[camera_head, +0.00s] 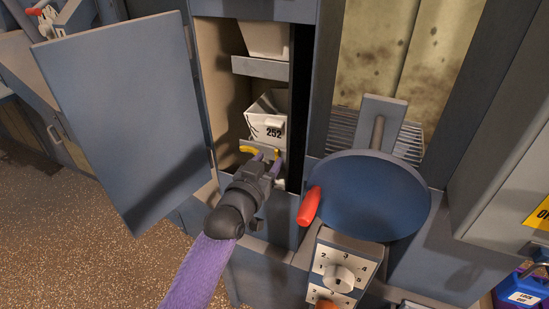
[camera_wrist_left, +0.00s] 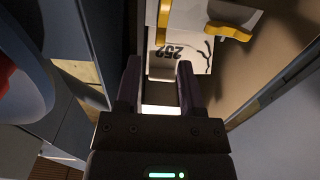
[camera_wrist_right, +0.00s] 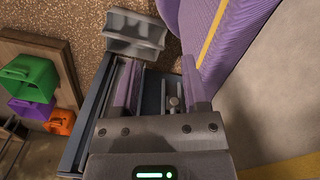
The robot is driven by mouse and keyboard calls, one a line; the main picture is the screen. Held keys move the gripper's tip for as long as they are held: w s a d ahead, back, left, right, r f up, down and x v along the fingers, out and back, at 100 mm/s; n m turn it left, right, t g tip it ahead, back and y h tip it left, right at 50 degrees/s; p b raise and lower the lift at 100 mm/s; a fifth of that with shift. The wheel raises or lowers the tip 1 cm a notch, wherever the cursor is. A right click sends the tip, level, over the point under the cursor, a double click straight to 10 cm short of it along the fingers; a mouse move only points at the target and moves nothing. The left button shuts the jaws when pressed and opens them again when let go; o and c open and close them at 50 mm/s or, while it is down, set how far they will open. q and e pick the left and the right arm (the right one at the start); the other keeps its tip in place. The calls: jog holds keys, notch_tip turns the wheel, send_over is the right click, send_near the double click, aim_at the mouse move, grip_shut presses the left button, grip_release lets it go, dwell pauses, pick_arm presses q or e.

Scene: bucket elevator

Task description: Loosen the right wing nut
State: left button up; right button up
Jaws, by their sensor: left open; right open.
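A white bucket marked 252 (camera_head: 268,118) sits inside the open cabinet bay. A bracket below it carries two yellow wing nuts. The left wing nut (camera_head: 248,149) is plain to see; the right wing nut (camera_head: 278,153) is partly hidden by my left gripper (camera_head: 266,157). In the left wrist view the picture is upside down, with the right wing nut (camera_wrist_left: 165,14) above the fingers and the left wing nut (camera_wrist_left: 230,31) to its right. My left gripper is open, its fingers empty and close to the right wing nut. My right gripper (camera_wrist_right: 160,62) is open and empty, away from the cabinet.
The cabinet door (camera_head: 125,110) stands open at the left. A blue round disc (camera_head: 368,195) with a red handle (camera_head: 309,206) is right of the bay, above a numbered dial panel (camera_head: 340,272). Green (camera_wrist_right: 30,78), purple and orange bins show in the right wrist view.

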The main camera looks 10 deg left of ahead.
aim_at(276, 151)
pick_arm(q)
jog(key=w, duration=0.1)
jog(key=w+b, duration=0.1)
jog(key=shift+w+d+f, duration=0.2)
jog(key=shift+w+d, duration=0.1)
jog(key=shift+w, duration=0.1)
jog(key=shift+w+d+r, duration=0.1)
jog(key=shift+w+r, duration=0.05)
jog(key=shift+w, duration=0.25)
jog(key=c, duration=0.6)
grip_shut()
pick_arm(e)
jog(key=shift+s+d+f, duration=0.2)
jog(key=shift+d+f, duration=0.6)
jog(key=shift+d, duration=0.1)
